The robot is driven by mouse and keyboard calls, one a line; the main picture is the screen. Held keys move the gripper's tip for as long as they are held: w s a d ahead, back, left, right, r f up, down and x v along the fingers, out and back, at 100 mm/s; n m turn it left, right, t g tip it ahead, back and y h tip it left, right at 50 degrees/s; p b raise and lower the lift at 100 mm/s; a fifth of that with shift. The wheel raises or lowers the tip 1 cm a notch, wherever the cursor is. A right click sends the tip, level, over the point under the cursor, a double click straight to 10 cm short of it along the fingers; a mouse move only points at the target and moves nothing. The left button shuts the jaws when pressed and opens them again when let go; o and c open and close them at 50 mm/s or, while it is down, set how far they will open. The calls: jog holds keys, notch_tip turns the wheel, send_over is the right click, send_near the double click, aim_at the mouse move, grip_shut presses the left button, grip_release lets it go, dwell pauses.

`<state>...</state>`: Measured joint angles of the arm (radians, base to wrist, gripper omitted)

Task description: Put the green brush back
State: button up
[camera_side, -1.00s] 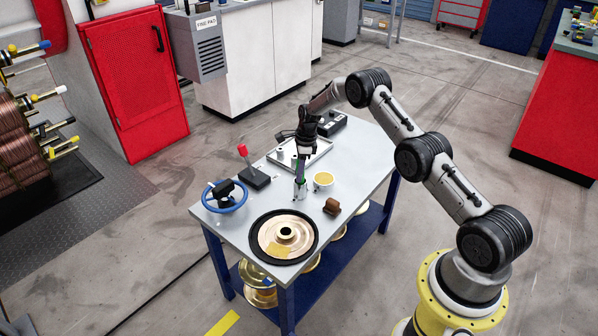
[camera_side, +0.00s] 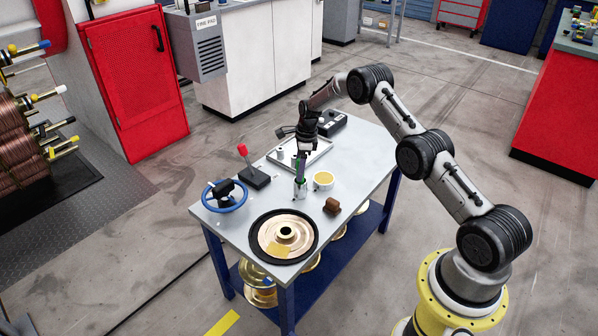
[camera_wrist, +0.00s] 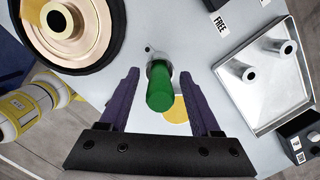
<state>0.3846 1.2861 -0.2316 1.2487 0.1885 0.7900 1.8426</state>
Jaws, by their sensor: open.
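The green brush (camera_wrist: 160,90) shows its green handle end-on in the wrist view. In the side view the brush (camera_side: 298,169) is a thin green strip, upright in a small metallic holder (camera_side: 300,190) on the table. My gripper (camera_wrist: 162,75) is open, with one finger on each side of the handle and visible gaps between. In the side view my gripper (camera_side: 301,156) is directly above the holder, around the upper part of the brush. The brush's lower end is hidden inside the holder.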

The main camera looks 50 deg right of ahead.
jog(key=r, duration=0.7)
jog(key=s+d+r, duration=0.1)
jog(key=r, duration=0.2)
jog(key=shift+r, duration=0.25)
jog(key=shift+s+r, duration=0.1)
jog(key=shift+r, duration=0.25)
jog(key=s+a+r+n+t, duration=0.1)
jog(key=s+a+r+n, duration=0.35)
jog(key=r, duration=0.35)
jog(key=s+a+r+n+h, duration=0.1)
jog(key=s+a+r+n, duration=0.35)
jog(key=r, duration=0.25)
jog(key=s+a+r+n+t, duration=0.1)
jog(key=s+a+r+n, duration=0.35)
jog(key=r, duration=0.35)
jog(key=s+a+n+t, duration=0.1)
jog(key=s+a+n, duration=0.2)
jog(key=s, duration=0.9)
jog(key=s+a+n+t, duration=0.1)
jog(key=s+a+n, duration=0.3)
jog(key=s+n, duration=0.6)
jog(key=s, duration=0.3)
jog(key=shift+s+a, duration=0.15)
jog(key=shift+s, duration=0.15)
jog(key=shift+r+n, duration=0.1)
jog(key=shift+n, duration=0.15)
